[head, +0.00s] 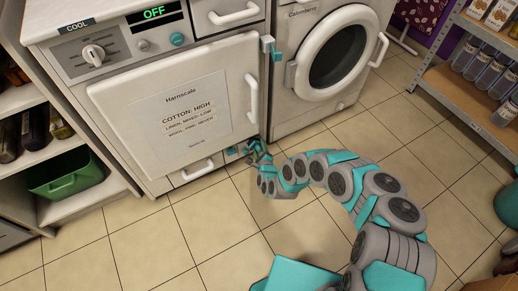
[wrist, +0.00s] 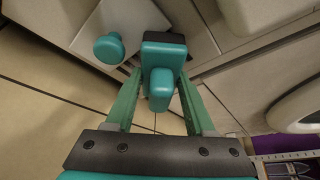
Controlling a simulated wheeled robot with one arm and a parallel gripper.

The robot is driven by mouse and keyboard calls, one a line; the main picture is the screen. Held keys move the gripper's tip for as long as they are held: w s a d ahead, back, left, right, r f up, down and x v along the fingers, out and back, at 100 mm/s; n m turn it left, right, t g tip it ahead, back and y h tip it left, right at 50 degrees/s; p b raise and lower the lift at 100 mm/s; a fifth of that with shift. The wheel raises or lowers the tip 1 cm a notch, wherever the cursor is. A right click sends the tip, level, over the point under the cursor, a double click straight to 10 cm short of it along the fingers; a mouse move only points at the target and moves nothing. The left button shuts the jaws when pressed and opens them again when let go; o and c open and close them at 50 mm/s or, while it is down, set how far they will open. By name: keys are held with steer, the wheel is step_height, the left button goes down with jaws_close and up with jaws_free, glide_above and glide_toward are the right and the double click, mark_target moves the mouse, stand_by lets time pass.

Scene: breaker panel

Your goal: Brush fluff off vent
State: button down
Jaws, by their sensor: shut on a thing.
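My gripper (head: 258,155) is low at the bottom right corner of the left appliance (head: 120,70), near the floor. In the wrist view my gripper (wrist: 160,76) has its two green fingers on either side of a teal handle and is shut on it. The handle belongs to a teal block with a dark far edge, which looks like a brush (wrist: 162,85). The brush's dark edge is close to a pale panel (wrist: 140,18); I cannot tell if they touch. A teal knob (wrist: 108,47) is left of the brush. I cannot make out the vent or any fluff.
A front-loading machine (head: 325,60) with a round door stands to the right. A white door (head: 180,110) with a label is on the left appliance. Open shelves with a green bin (head: 68,178) are at left, a metal shelf rack (head: 480,70) at right. Tiled floor (head: 190,235) is clear in front.

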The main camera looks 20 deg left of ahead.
steer(key=shift+d+f+b, duration=0.1)
steer(key=shift+f+b, duration=1.4)
steer(key=shift+f, duration=0.05)
steer(key=shift+r+p, duration=1.35)
steer(key=shift+r, duration=0.25)
step_height(320, 180, down, 3)
steer(key=b, duration=0.3)
steer(key=shift+f, duration=0.15)
steer(key=shift+w+r+p, duration=0.1)
steer(key=shift+r+p, duration=1)
steer(key=shift+r, duration=0.6)
steer(key=shift+s+d+f+p, duration=0.1)
steer(key=shift+s+d+p, duration=0.6)
steer(key=shift+s+d, duration=1.4)
steer(key=shift+d, duration=0.2)
